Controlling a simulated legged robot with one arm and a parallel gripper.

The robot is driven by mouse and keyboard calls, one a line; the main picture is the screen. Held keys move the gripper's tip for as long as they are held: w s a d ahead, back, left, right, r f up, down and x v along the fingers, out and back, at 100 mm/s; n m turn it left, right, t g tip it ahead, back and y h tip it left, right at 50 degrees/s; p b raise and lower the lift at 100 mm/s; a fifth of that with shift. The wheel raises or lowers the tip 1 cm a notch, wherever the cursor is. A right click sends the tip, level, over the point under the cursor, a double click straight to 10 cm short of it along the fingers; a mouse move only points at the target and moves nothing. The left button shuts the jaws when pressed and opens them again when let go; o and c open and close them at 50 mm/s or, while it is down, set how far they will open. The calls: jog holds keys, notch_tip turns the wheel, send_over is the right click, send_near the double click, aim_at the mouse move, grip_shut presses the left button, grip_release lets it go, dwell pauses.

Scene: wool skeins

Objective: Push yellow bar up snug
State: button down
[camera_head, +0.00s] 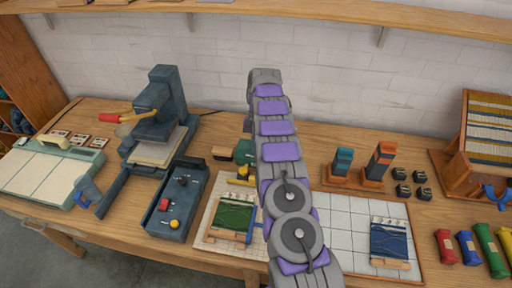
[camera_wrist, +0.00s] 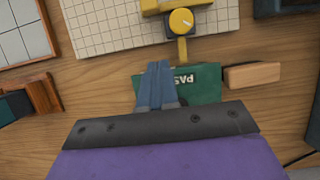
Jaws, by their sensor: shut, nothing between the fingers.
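The yellow bar (camera_head: 241,181) lies across the far edge of the cream gridded board, partly hidden by my arm. Beside it stands a green pad or block (camera_head: 244,151). In the wrist view, the bar (camera_wrist: 150,6) is at the top edge, with a round yellow knob (camera_wrist: 181,21) and a short stem pointing at the green block (camera_wrist: 205,84), which bears partly hidden lettering. My gripper (camera_wrist: 158,66) shows there as blue fingers shut together, empty, over or beside the green block and apart from the bar. My arm hides the gripper in the head view.
A framed green wool piece (camera_head: 234,215) lies on the gridded board (camera_head: 204,213). A white tiled board (camera_head: 345,216) with a blue piece is to the right. A wooden block (camera_wrist: 255,75) sits beside the green block. A dark control box (camera_head: 177,200) stands at left.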

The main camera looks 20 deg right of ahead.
jog(key=b+x, duration=0.2)
jog(key=x, duration=0.4)
jog(key=shift+s, duration=0.15)
jog(key=shift+s+a+r+b, duration=0.1)
jog(key=shift+s+a+b, duration=0.2)
jog(key=shift+s+a, duration=0.4)
jog(key=shift+s+a+r+b, duration=0.1)
jog(key=shift+s+a+b, duration=0.3)
jog(key=shift+s, duration=0.45)
jog(key=shift+a, duration=0.1)
jog(key=shift+s+a, duration=0.1)
